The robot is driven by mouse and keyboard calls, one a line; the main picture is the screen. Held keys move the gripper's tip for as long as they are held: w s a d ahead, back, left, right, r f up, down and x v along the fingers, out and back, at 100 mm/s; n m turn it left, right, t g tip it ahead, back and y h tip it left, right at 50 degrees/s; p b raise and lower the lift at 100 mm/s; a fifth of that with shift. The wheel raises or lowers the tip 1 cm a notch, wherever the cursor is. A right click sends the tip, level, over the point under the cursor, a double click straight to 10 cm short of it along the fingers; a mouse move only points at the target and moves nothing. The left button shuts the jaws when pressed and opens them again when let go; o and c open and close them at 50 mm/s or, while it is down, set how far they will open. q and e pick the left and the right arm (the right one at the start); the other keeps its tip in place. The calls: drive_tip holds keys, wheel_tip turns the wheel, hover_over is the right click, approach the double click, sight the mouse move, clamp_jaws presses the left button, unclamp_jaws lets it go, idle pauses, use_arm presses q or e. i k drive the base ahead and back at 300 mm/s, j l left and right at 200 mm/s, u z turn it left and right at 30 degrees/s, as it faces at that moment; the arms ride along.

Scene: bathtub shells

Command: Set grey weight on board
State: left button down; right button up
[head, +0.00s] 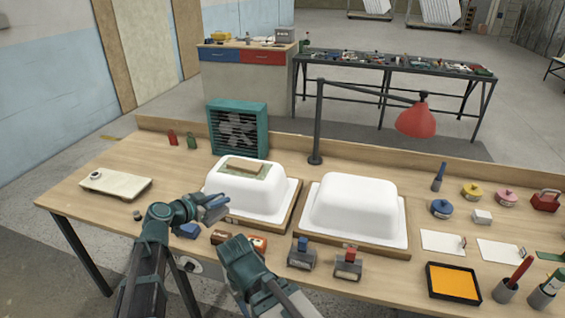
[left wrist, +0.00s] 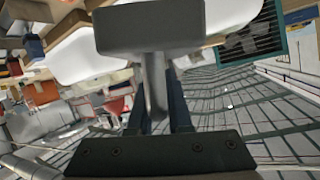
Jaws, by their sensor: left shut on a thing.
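My left gripper (head: 212,204) is in front of the left white tub shell (head: 264,197), near its front left corner. In the left wrist view it is shut on the stem of the grey weight (left wrist: 150,30), a dark grey block. A small wooden board (head: 245,164) lies on a green patch (head: 264,175) on top of the left shell, apart from the gripper. My right arm (head: 250,270) is low at the front of the table; its fingers cannot be made out.
A second white shell (head: 355,205) stands to the right, with a red lamp (head: 417,120) behind it. A teal fan (head: 238,128) stands behind the left shell. Blocks with blue and red tops (head: 302,256) stand in front. A pale board (head: 115,184) lies at left; table around it is mostly clear.

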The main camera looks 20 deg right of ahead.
sight(245, 164)
drive_tip(key=j+z, duration=0.25)
drive_tip(key=z, duration=0.15)
drive_tip(key=j+z, duration=0.25)
drive_tip(key=z, duration=0.15)
drive_tip(key=j+z, duration=0.25)
drive_tip(key=z, duration=0.2)
drive_tip(key=i+j+z, duration=0.3)
drive_tip(key=i+l, duration=0.1)
drive_tip(key=i, duration=0.05)
